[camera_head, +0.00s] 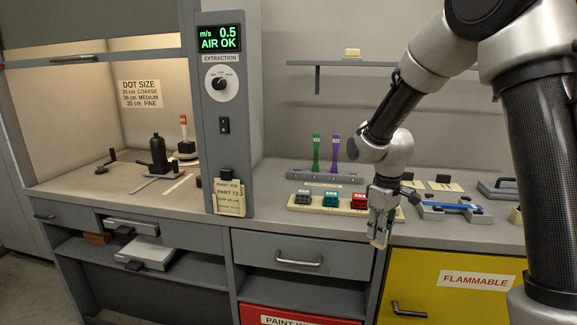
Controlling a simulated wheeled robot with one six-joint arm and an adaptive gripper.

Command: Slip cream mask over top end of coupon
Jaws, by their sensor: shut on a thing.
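My gripper (380,236) hangs in front of the bench's front edge, pointing down. It is shut on a small pale cream-green piece (380,241); I cannot tell for sure that this is the cream mask. A slim upright coupon-like piece (183,130), pale with an orange upper part, stands on a round dark base in the lit hood at left, far from my gripper.
A black bottle (158,155) stands in the hood. A grey control pillar (222,110) separates hood and bench.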

